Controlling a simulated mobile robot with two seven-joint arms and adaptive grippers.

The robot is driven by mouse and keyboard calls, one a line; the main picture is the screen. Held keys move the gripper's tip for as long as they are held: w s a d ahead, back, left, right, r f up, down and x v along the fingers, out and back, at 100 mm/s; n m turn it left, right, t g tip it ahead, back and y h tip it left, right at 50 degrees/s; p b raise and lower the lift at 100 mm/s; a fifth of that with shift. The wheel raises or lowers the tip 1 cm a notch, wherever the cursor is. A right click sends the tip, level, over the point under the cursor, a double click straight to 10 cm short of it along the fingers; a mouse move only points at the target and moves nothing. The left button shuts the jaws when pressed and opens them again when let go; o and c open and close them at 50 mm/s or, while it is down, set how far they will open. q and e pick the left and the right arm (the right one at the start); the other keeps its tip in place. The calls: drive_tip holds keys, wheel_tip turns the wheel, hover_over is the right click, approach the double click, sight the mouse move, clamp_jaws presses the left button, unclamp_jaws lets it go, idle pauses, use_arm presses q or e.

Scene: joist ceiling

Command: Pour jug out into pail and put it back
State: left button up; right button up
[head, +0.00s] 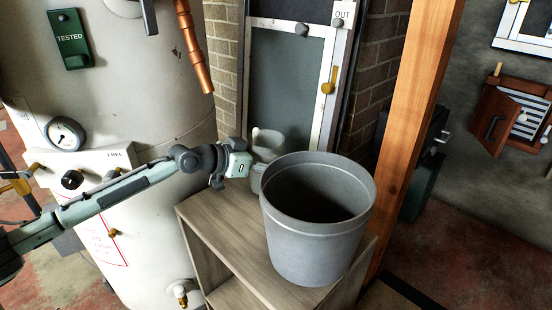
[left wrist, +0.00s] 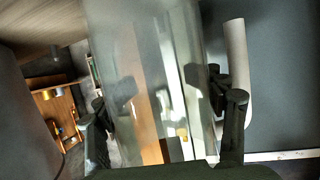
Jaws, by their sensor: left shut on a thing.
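The jug (head: 266,146) is clear and glassy, with a pale rim, and stands roughly upright just behind and left of the pail. The grey pail (head: 312,240) sits on a wooden shelf unit, mouth up; its bottom inside is dark. My left gripper (head: 240,163) reaches in from the left and is shut on the jug. In the left wrist view the jug (left wrist: 150,75) fills the space between the fingers (left wrist: 165,115), with a pale handle (left wrist: 236,75) at right. The pail hides the jug's lower right part, so I cannot tell whether it touches the shelf. My right gripper is out of view.
The wooden shelf unit (head: 215,226) has a bare strip left of the pail. A large white tank (head: 150,110) stands close at left. A wooden post (head: 414,120) rises right of the pail, and a framed door panel (head: 285,85) stands behind.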

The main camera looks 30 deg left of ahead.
use_arm(q)
drive_tip(key=shift+f, duration=0.3)
drive_tip(key=o, duration=2)
drive_tip(key=shift+o, duration=0.2)
drive_tip(key=v, duration=0.7)
drive_tip(key=shift+f, duration=0.15)
drive_tip(key=shift+s+a+r, duration=0.2)
drive_tip(key=shift+s+r, duration=0.15)
drive_tip(key=shift+s, duration=0.05)
